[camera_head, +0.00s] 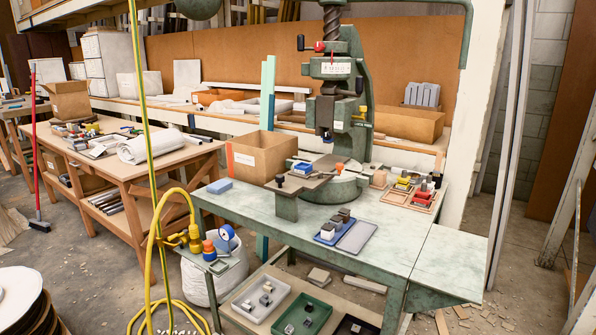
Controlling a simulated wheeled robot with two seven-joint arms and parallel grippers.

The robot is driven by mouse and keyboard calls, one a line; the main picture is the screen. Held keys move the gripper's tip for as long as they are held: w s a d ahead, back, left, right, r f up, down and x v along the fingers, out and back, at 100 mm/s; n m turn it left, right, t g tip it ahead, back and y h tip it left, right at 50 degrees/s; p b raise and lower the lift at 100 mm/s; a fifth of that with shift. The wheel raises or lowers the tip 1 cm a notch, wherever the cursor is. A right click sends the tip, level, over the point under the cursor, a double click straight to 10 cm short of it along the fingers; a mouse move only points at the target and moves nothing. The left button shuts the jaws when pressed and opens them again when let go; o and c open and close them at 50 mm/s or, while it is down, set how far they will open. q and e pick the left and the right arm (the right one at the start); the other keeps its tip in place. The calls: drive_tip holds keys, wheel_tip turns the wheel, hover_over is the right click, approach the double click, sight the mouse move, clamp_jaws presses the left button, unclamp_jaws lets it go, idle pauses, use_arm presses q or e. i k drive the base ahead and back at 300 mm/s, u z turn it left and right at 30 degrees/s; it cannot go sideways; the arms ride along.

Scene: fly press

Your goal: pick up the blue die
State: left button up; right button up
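Neither of my grippers is in view. Several blue things show on and around the green workbench (385,255), and I cannot tell for sure which is the blue die. A small blue block with a pale top (302,168) sits on the flat plate in front of the press. A plain light-blue block (219,186) lies at the bench's left corner.
A grey plate (357,237) lies beside the blue tray. A cardboard box (262,160) stands behind left. Yellow hose (160,240) hangs at left. The bench's right end is clear.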

sight(303, 169)
drive_tip(key=z, duration=0.2)
drive_tip(key=i, duration=0.75)
drive_tip(key=u, duration=0.55)
drive_tip(key=i, duration=0.7)
drive_tip(key=u, duration=0.65)
